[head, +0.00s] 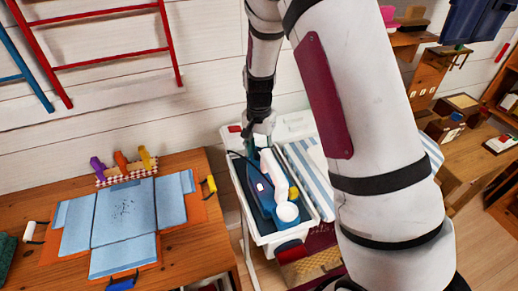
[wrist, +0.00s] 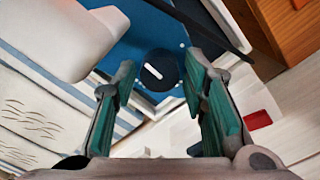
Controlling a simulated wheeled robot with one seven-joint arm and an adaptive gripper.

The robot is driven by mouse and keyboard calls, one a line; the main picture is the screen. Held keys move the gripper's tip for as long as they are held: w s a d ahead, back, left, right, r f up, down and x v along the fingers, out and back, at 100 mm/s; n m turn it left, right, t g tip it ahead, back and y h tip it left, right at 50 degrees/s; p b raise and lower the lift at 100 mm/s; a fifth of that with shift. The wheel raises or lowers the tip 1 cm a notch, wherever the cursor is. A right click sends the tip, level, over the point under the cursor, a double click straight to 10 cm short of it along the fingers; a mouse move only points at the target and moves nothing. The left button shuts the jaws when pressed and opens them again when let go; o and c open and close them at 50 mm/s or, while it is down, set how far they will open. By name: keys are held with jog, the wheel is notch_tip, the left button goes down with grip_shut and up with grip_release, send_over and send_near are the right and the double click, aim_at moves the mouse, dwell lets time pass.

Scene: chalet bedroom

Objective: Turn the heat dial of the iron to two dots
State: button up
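The iron (head: 262,205) is blue with a white handle (head: 272,172) and lies in a white tray (head: 245,215) in the head view. In the wrist view its blue surface (wrist: 150,28) carries a round black dial (wrist: 160,74) with a white pointer line, slanted down to the right. Small pale marks sit near the dial; I cannot read which setting it points to. My gripper (wrist: 160,88) is open, its green-padded fingers on either side of the dial in the picture. I cannot tell whether they touch it. In the head view my gripper (head: 250,148) is over the far end of the iron.
A striped cloth (head: 308,165) lies right of the iron. A dark cord (wrist: 205,22) crosses the wrist view. A wooden table (head: 190,245) with a blue cloth (head: 125,212) and coloured clips stands on the left. A red ladder (head: 110,62) leans on the back wall.

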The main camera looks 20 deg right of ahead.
notch_tip(320, 180, up, 12)
dwell(0.6)
dwell(0.4)
jog(key=s+r+n+t, duration=0.2)
jog(key=s+r+n, duration=0.2)
jog(key=s+r, duration=0.85)
jog(key=s+r+n+t, duration=0.1)
jog(key=s+r+n, duration=0.1)
jog(key=s, duration=0.5)
jog(key=s+r+n+t, duration=0.1)
jog(key=s+n+t, duration=0.1)
jog(key=s, duration=0.5)
jog(key=shift+s+a+r+n, duration=0.15)
jog(key=shift+s+r+n, duration=0.1)
jog(key=shift+r+n, duration=0.2)
